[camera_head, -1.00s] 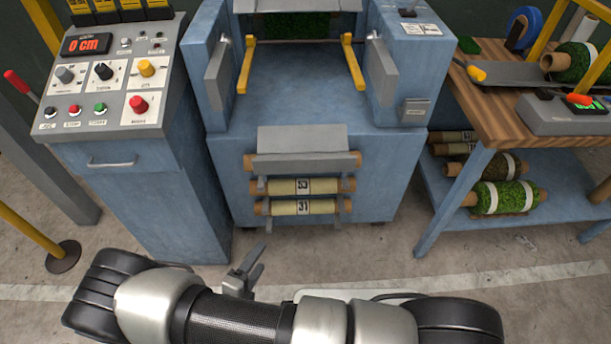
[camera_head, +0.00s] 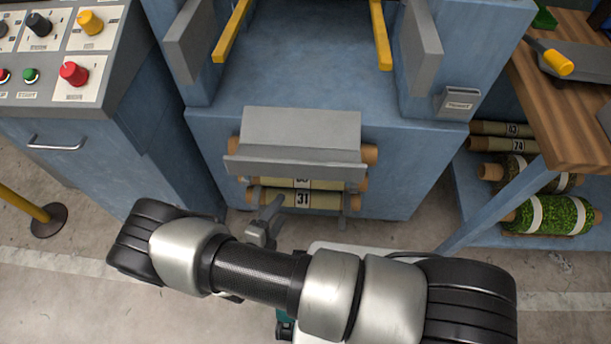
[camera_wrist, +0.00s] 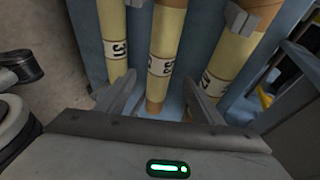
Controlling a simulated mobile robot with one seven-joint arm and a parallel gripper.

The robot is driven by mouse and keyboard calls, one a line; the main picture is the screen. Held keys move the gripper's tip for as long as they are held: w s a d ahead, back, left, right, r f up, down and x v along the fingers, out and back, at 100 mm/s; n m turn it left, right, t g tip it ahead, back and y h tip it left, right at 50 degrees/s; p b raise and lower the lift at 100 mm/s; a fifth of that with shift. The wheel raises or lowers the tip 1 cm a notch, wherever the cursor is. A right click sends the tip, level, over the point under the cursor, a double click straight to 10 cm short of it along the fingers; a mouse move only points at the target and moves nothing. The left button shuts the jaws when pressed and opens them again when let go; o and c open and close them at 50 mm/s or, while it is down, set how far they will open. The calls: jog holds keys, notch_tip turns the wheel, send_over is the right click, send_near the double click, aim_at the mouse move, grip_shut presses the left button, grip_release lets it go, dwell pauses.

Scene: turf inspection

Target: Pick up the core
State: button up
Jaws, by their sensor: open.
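Several cardboard cores with pale yellow wraps and black number labels lie one above another on the front of the blue machine. In the head view the lowest core, labelled 31 (camera_head: 328,199), is clearest; the core above it (camera_head: 330,184) has its label partly hidden. The top core (camera_head: 370,154) is mostly covered by a grey plate. In the wrist view three cores show: left (camera_wrist: 115,48), middle (camera_wrist: 165,40) and right (camera_wrist: 228,55). My gripper (camera_head: 268,215) is open and empty in front of the rack. In the wrist view its fingers (camera_wrist: 160,82) lie either side of the middle core; contact cannot be told.
The grey plate (camera_head: 300,130) overhangs the rack. A control cabinet (camera_head: 75,170) stands left. At right a wooden-topped bench (camera_head: 570,90) has green turf rolls (camera_head: 555,215) and more cores (camera_head: 500,129) on its lower shelf. A yellow post (camera_head: 30,205) stands at far left.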

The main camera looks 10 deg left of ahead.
aim_at(299, 183)
jog(key=b+x, duration=0.1)
jog(key=x, duration=0.9)
jog(key=shift+d+b, duration=0.1)
jog(key=shift+b, duration=0.25)
jog(key=shift+d+b+x, duration=0.15)
jog(key=shift+b+x, duration=0.2)
jog(key=shift+x, duration=1.05)
jog(key=shift+d+b+x, duration=0.15)
jog(key=shift+b+x, duration=0.15)
jog(key=shift+x, duration=1.05)
jog(key=shift+r, duration=0.3)
jog(key=c, duration=1.2)
jog(key=shift+o, duration=0.2)
